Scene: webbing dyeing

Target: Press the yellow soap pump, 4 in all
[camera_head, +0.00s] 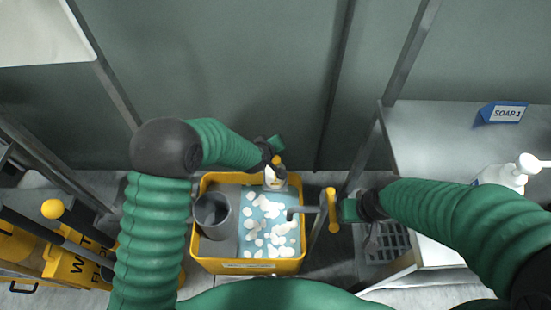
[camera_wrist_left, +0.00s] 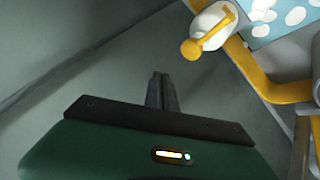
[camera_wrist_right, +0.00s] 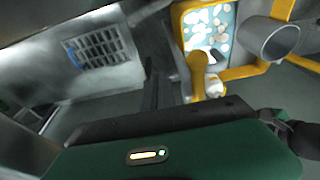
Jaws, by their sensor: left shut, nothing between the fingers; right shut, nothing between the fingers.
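The yellow soap pump (camera_head: 277,160) tops a small white bottle (camera_head: 271,177) at the far rim of the yellow bucket (camera_head: 204,182). In the left wrist view the pump (camera_wrist_left: 208,38) shows up and right of my left fingers, with a gap in the picture. My left gripper (camera_head: 267,154) is shut and empty, close beside the pump in the head view; whether it touches is unclear there. My right gripper (camera_head: 349,209) is shut and empty beside the yellow handle (camera_head: 332,208) at the bucket's right side. Its fingers (camera_wrist_right: 153,78) show apart from the yellow knob (camera_wrist_right: 199,61) in the right wrist view.
The bucket holds blue water with white foam patches and a grey cylinder (camera_head: 211,212). A steel table (camera_head: 435,140) at right carries a white pump bottle (camera_head: 500,176) and a blue "SOAP 1" sign (camera_head: 503,113). A floor drain (camera_head: 388,243) lies right of the bucket.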

